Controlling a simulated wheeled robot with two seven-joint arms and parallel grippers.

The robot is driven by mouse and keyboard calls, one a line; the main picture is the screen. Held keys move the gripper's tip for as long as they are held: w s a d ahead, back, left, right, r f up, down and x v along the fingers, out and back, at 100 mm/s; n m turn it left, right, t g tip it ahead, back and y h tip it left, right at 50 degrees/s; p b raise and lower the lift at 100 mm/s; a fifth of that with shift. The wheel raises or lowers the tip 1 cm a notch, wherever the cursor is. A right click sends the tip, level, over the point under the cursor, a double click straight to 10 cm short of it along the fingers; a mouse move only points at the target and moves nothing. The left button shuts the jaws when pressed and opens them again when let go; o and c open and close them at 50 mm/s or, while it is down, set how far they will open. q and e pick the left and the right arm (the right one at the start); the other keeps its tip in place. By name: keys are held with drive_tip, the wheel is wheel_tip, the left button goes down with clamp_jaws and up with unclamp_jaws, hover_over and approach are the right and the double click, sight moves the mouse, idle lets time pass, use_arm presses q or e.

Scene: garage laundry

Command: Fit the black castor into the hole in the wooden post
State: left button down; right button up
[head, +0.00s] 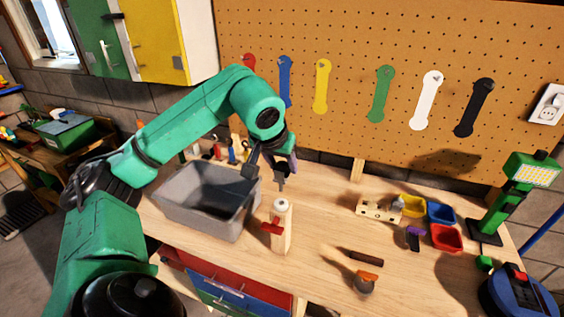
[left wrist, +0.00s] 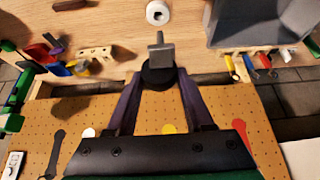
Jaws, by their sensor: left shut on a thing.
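My left gripper (head: 283,173) is above the workbench, with its fingers shut on the black castor. In the left wrist view the castor (left wrist: 158,76) sits between the fingertips (left wrist: 158,84). Its grey stem (left wrist: 157,47) points away from the gripper. In the head view the castor is small and partly hidden by the gripper. The wooden post (head: 283,236) stands upright on the bench below the gripper, with a pale round top (head: 282,204) that has a hole. That top also shows in the left wrist view (left wrist: 158,13), apart from the stem. My right gripper is not in view.
A grey bin (head: 192,218) stands left of the post. A red clamp-like part (head: 271,227) is at the post's side. To the right are a wooden block with holes (head: 379,210), yellow, blue and red (head: 446,238) trays and a green lamp (head: 507,197). A pegboard (head: 400,80) rises behind.

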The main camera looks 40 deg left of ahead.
sight(280, 179)
use_arm(q)
drive_tip(key=shift+f+b, duration=0.5)
drive_tip(key=shift+f, duration=0.35)
drive_tip(key=shift+s+f+b, duration=0.1)
drive_tip(key=shift+f+b, duration=0.6)
drive_tip(key=shift+f, duration=0.15)
drive_tip(key=shift+f+b, duration=0.8)
drive_tip(key=shift+f, duration=0.45)
drive_tip(key=shift+f+b, duration=0.7)
drive_tip(key=shift+f, duration=0.2)
drive_tip(key=shift+c, duration=1)
unclamp_jaws()
